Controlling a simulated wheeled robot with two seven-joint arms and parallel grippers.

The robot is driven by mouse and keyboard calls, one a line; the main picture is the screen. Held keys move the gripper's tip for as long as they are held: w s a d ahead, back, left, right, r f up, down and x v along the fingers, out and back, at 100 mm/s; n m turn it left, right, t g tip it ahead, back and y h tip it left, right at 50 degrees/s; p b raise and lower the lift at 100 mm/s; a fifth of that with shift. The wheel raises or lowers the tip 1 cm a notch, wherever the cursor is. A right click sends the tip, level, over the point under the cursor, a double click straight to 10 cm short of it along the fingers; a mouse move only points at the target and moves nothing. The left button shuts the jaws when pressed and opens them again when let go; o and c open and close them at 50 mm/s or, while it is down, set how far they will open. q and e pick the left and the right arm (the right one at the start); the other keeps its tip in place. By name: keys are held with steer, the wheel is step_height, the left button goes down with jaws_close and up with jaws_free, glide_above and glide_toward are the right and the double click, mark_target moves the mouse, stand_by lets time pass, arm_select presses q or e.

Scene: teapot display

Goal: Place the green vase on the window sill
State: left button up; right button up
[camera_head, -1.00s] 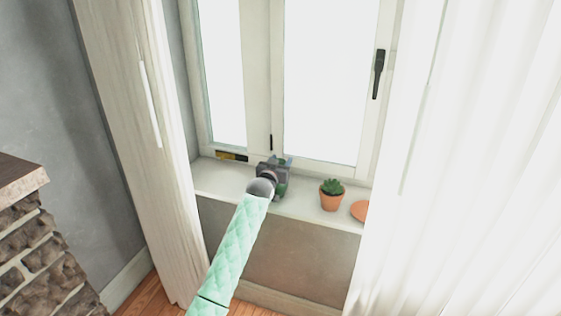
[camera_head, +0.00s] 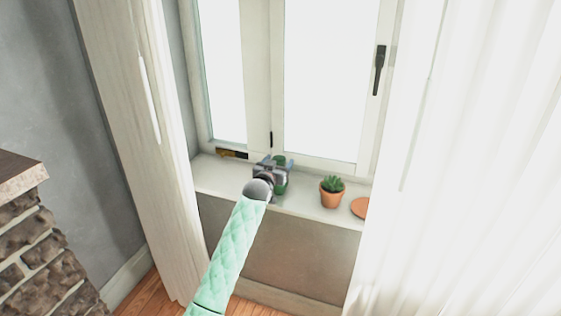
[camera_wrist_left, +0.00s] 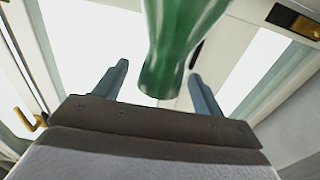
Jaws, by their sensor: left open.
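The green vase (camera_head: 281,187) shows in the head view as small green patches on the window sill (camera_head: 225,178), mostly hidden behind my left gripper (camera_head: 277,163). In the left wrist view the glossy green vase (camera_wrist_left: 172,60) reaches down from the top edge between the two blue-grey fingers of the left gripper (camera_wrist_left: 158,72). The fingers are spread open, with a visible gap on both sides of the vase. The vase's far part is cut off by the frame. My right gripper is not in view.
A small potted succulent (camera_head: 332,191) stands on the sill right of the gripper. A terracotta dish (camera_head: 360,208) lies further right, partly behind the white curtain (camera_head: 460,180). A left curtain (camera_head: 135,140) and the window glass (camera_head: 325,80) bound the sill.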

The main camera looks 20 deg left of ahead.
arm_select(q)
steer(key=s+b, duration=0.2)
steer(key=s, duration=0.7)
steer(key=s+d+f+m+g, duration=0.1)
steer(key=s+d+f+g, duration=0.35)
steer(key=s+f, duration=0.7)
steer(key=s+d+f+g, duration=0.4)
steer(key=s+d+f, duration=0.1)
steer(key=s+f, duration=0.65)
steer(key=s+d+f+g, duration=0.1)
steer(key=s+g, duration=0.1)
steer(key=s, duration=0.8)
steer(key=s+d+f+g, duration=0.2)
steer(key=s+g, duration=0.1)
steer(key=s, duration=0.7)
steer(key=s+d+f+g+h, duration=0.1)
steer(key=s+d+f+g, duration=0.1)
steer(key=s, duration=0.8)
steer(key=shift+s+f+m, duration=0.2)
steer(key=shift+s+m, duration=0.2)
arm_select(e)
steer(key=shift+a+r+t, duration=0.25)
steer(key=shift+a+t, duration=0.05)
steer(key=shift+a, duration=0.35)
